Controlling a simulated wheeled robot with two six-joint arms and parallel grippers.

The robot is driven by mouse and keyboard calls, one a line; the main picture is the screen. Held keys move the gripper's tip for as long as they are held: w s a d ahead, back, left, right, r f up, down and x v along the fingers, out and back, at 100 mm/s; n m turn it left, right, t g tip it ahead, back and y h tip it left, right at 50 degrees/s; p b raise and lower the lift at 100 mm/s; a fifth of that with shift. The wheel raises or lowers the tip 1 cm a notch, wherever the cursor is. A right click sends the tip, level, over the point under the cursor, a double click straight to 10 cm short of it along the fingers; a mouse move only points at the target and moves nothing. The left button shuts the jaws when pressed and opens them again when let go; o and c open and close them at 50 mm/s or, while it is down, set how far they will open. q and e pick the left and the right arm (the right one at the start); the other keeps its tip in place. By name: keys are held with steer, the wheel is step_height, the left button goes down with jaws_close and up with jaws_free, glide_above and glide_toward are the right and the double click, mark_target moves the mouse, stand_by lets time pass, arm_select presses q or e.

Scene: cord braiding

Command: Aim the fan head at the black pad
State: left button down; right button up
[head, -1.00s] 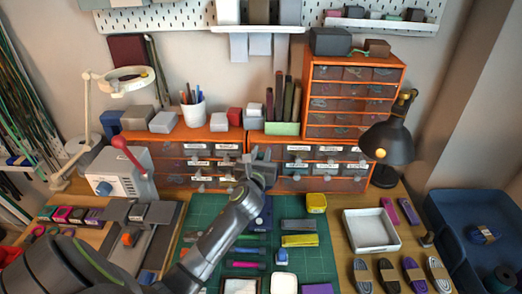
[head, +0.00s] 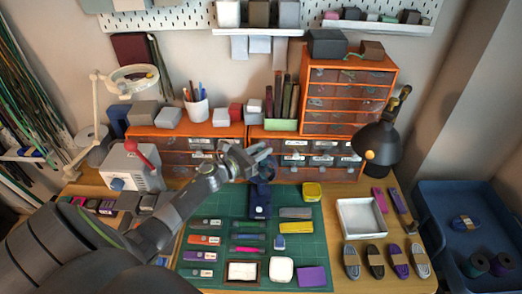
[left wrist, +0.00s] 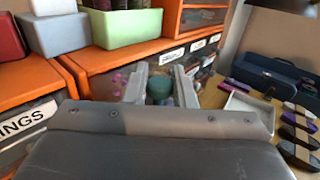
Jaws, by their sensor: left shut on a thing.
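A small fan stands on the far part of the green mat. Its dark blue base (head: 260,203) shows in the head view, and its dark round head (head: 270,172) is partly hidden behind my left gripper (head: 252,160). The gripper is shut on the fan head, with its fingers pointing right and away. In the left wrist view a rounded teal-grey part (left wrist: 159,88) shows between the two fingertips (left wrist: 160,84); the rest is hidden by the gripper body. I cannot make out a clearly black pad.
Orange drawer units (head: 225,131) stand close behind the gripper. A black lamp (head: 377,143) and a white tray (head: 362,218) are to the right. Tools and markers lie on the green mat (head: 215,259). A yellow box (head: 312,191) sits right of the fan.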

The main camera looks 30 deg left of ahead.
arm_select(q)
steer(key=shift+m+g+h+b, duration=0.3)
steer(key=shift+m+h+b, duration=0.1)
steer(key=shift+h, duration=0.2)
steer(key=shift+r, duration=0.1)
steer(key=c, duration=1.3)
jaws_free()
steer(key=shift+o, duration=0.2)
